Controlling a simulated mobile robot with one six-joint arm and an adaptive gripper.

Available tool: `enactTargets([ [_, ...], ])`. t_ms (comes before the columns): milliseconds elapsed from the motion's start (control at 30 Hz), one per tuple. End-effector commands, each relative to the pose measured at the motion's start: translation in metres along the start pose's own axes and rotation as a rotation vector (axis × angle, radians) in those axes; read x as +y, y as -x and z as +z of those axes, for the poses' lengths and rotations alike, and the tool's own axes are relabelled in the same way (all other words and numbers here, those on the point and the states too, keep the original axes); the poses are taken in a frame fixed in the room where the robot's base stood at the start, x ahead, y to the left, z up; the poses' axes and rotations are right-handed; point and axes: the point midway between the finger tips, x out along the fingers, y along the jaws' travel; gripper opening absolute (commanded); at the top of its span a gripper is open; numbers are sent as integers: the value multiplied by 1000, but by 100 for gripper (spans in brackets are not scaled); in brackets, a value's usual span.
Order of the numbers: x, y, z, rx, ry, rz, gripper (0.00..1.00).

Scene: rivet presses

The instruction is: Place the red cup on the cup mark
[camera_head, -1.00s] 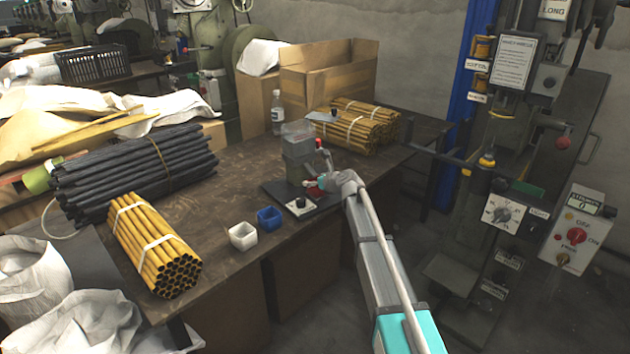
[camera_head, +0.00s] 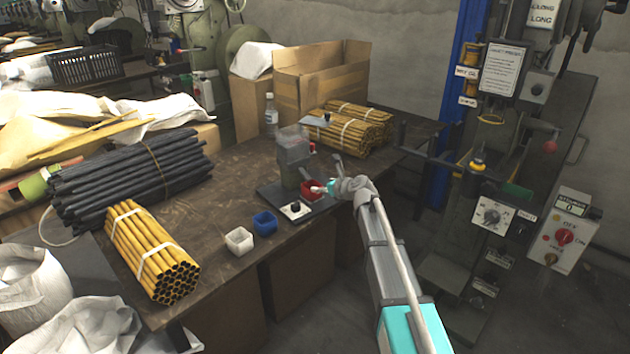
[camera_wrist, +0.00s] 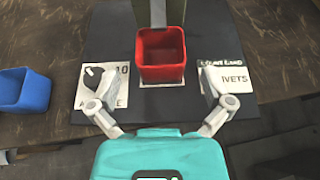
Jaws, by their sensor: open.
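The red cup (camera_wrist: 162,54) stands upright and empty on the dark base plate (camera_wrist: 215,20), right in front of the grey-green dispenser. It also shows in the head view (camera_head: 312,190), beside my gripper. A pale mark (camera_wrist: 162,85) peeks out under the cup's near edge; the rest of it is hidden by the cup. My gripper (camera_wrist: 157,88) is open, its two fingers spread wide to the left and right on the near side of the cup, with clear gaps and nothing between them. In the head view my gripper (camera_head: 328,178) is just right of the cup.
The dispenser (camera_head: 294,150) rises behind the cup. A blue cup (camera_head: 265,222) and a white cup (camera_head: 239,240) stand left of the plate. Yellow tube bundles (camera_head: 355,128) lie behind.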

Motion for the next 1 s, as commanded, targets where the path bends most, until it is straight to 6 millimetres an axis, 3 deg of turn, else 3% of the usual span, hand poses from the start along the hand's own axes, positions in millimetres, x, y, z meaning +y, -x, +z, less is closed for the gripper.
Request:
enactTargets([
  [100, 1, 20, 1, 1, -1, 0, 100],
  [300, 0, 35, 0, 1, 0, -1, 100],
  [1000, -2, 38, 0, 0, 0, -1, 100],
])
